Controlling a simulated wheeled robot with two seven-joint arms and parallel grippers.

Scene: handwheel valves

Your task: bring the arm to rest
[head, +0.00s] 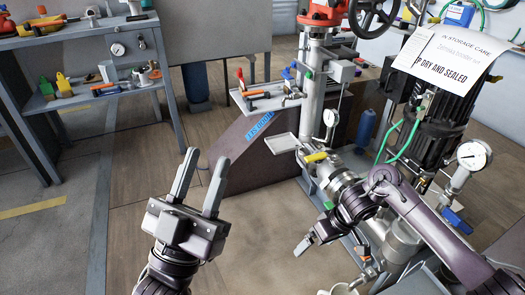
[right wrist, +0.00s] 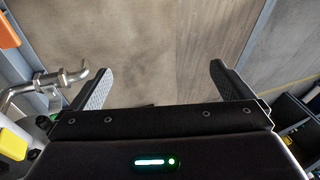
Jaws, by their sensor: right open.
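My left gripper (head: 206,158) stands in the lower left middle of the head view, over the bare floor. Its two fingers point up the picture, apart, with nothing between them. My right arm comes in from the right in front of the pump equipment, and my right gripper (head: 303,248) hangs low near the pipework. In the right wrist view its fingers (right wrist: 160,75) are wide apart with only floor between them. A dark handwheel (head: 373,14) and an orange valve body (head: 325,12) are at the top, clear of both grippers.
A vertical pipe (head: 312,90), pressure gauges (head: 474,155) and a dark motor with a paper sign (head: 450,58) crowd the right. A bent metal pipe (right wrist: 60,77) is close left of my right gripper. A workbench (head: 75,37) stands upper left. Floor (head: 70,250) at lower left is free.

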